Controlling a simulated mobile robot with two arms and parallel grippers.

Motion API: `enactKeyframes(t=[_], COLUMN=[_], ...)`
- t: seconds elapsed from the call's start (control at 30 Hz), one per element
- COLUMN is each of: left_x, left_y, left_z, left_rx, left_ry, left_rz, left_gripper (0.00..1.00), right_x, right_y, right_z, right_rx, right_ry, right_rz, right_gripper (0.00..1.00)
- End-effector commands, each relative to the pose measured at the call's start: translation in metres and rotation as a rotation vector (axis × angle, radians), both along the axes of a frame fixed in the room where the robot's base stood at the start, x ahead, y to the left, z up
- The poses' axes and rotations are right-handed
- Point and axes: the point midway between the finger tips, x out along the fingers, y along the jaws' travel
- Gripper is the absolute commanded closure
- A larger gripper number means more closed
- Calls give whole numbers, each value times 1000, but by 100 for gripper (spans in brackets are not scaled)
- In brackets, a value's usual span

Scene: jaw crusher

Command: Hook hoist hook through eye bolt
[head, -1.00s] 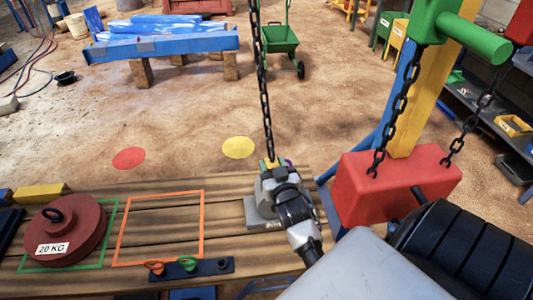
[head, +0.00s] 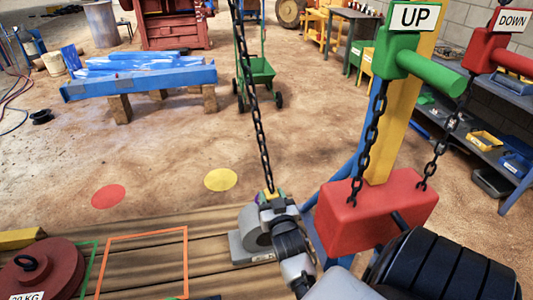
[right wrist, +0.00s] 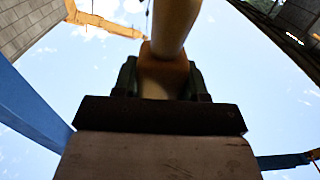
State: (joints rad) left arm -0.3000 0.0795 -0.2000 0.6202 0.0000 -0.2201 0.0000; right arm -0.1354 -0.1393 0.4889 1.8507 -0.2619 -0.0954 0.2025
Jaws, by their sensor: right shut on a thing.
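The hoist chain (head: 257,120) hangs down from the top of the head view to my right gripper (head: 271,197). My right gripper is shut on the tan-yellow piece at the chain's lower end, taken as the hoist hook. In the right wrist view this hook piece (right wrist: 165,72) stands between the dark fingers, against the sky. The hook's tip is hidden. The eye bolt (head: 28,263) is a dark ring on top of the dark red 20 KG weight (head: 58,272), at the lower left, well apart from the gripper. My left gripper is not in view.
A grey metal piece (head: 241,246) sits on the wooden bench (head: 205,238) beside my right gripper. A red hoist box (head: 370,215) hangs on chains at the right, below the green UP handle (head: 430,70) and red DOWN handle (head: 484,50). An orange outline (head: 145,236) marks bare bench.

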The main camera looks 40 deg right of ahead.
Motion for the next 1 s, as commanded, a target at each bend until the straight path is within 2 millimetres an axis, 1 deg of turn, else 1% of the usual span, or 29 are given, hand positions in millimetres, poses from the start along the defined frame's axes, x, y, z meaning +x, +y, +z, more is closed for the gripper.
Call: enactKeyframes(t=[0.03, 0.17, 0.53, 1.0], left_x=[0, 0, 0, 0], left_y=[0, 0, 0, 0], left_z=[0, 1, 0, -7], left_rx=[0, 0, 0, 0], left_ry=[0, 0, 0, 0], left_rz=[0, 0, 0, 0], left_gripper=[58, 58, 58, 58], right_x=[-1, -3, -2, 16], right_y=[-2, -4, -5, -17], right_z=[3, 2, 1, -5], right_rx=[-3, -3, -2, 0], right_ry=[-7, -5, -2, 1], right_rz=[-7, -16, -17, -17], right_gripper=[100, 100, 100, 100])
